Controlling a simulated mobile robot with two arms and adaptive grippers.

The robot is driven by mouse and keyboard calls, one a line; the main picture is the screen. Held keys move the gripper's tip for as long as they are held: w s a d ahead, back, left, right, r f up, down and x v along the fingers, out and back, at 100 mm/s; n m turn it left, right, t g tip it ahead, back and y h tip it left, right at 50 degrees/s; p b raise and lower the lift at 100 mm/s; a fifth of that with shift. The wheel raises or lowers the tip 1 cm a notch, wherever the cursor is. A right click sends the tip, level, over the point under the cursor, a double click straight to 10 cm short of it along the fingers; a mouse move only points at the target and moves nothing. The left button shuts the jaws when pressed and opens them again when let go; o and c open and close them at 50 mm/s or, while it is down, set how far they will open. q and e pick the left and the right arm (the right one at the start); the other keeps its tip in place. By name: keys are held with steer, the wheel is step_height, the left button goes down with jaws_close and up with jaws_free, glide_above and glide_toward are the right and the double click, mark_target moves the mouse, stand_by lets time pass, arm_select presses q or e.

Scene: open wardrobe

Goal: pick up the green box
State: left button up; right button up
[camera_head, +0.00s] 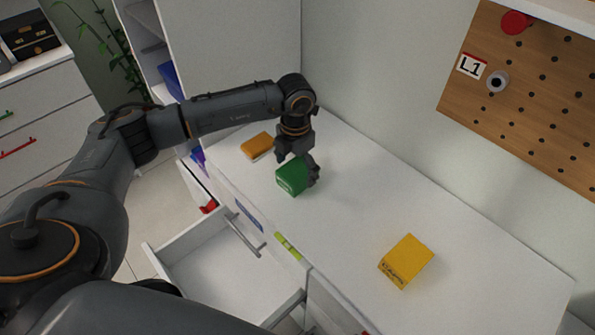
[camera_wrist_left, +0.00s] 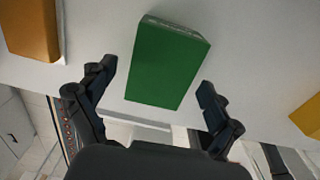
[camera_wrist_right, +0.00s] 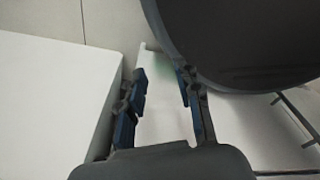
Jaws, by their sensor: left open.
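The green box (camera_head: 292,177) stands on the white counter top (camera_head: 345,205) in the head view. My left gripper (camera_head: 297,162) is at the box, pointing down, with its fingers open. In the left wrist view the green box (camera_wrist_left: 167,62) lies between and ahead of the two spread fingertips of the left gripper (camera_wrist_left: 157,80). Gaps show on both sides of the box there. My right gripper (camera_wrist_right: 163,85) shows only in its own wrist view, with its two fingers apart and nothing between them but a pale surface behind.
An orange box (camera_head: 257,146) lies behind the green one, and a yellow box (camera_head: 406,261) lies at the front right of the counter. An open drawer (camera_head: 205,262) juts out on the left. A pegboard (camera_head: 530,85) hangs on the right wall. The counter between green and yellow boxes is clear.

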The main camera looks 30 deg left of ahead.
arm_select(q)
steer(key=shift+f, duration=0.85)
steer(key=shift+c, duration=0.2)
steer(key=shift+f, duration=0.1)
steer(key=c, duration=1.1)
steer(key=shift+c, duration=0.8)
arm_select(e)
steer(key=shift+s+d+r, duration=0.1)
steer(key=shift+s+d, duration=0.05)
steer(key=shift+s, duration=0.65)
